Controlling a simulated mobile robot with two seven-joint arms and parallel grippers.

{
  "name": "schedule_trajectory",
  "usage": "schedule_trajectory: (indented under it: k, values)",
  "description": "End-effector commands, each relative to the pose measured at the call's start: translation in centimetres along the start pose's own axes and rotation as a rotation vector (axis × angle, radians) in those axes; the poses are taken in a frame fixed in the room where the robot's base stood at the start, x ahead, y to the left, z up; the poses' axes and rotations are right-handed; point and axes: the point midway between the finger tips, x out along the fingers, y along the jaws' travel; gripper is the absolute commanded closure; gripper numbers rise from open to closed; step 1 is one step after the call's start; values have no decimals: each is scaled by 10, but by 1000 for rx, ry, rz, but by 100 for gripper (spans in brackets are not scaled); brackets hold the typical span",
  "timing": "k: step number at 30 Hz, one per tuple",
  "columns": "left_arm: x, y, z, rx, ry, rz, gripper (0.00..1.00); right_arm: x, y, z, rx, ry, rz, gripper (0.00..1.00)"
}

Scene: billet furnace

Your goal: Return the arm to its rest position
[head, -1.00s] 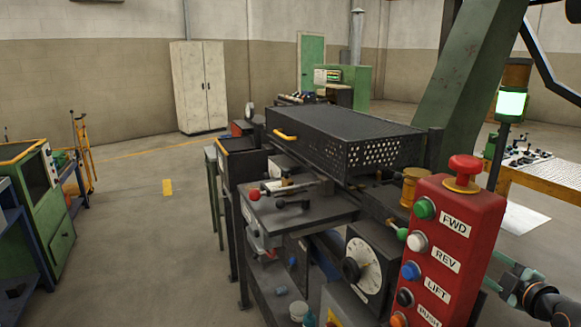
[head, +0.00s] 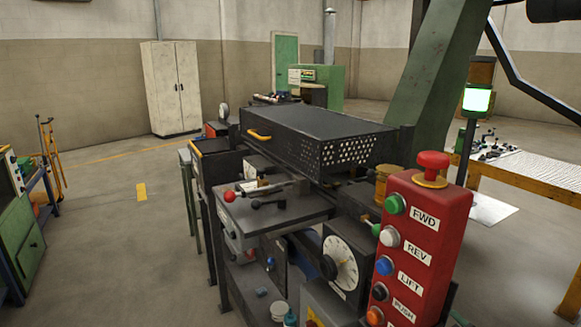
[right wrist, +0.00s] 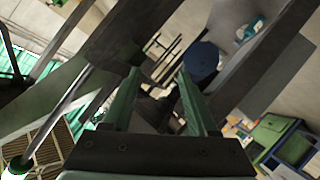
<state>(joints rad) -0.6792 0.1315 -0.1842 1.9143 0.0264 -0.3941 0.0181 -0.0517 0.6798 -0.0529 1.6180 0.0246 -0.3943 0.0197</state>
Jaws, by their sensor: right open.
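My right gripper (right wrist: 158,82) shows in the right wrist view as two green fingers. They stand apart with nothing held between them. In the head view neither gripper is in view. A red control box (head: 425,250) with a red mushroom button and several coloured buttons stands at the lower right of the head view. Left of it is a grey machine with a round white dial (head: 340,262) and a black perforated guard box (head: 320,138) behind.
A green slanted beam (head: 428,90) rises right of the machine. A lamp post with a lit green-white lamp (head: 476,100) stands beside it. A yellow-framed table (head: 540,178) is at the right. Open floor (head: 110,240) lies to the left, before a green cabinet (head: 20,240).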

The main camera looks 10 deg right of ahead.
Motion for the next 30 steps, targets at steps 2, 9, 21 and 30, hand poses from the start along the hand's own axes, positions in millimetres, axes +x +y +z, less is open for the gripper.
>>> schedule_trajectory:
  k: [2, 9, 21, 30]
  values:
    - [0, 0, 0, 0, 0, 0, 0, -18, -63, 20, 54, -29, -90, 41]
    - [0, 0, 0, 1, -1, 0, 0, -101, -219, 56, 243, -120, -311, 41]
    - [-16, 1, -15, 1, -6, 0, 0, -228, -323, 38, 513, -249, -471, 41]
    - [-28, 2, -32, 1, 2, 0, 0, -234, -313, 26, 510, -250, -472, 41]
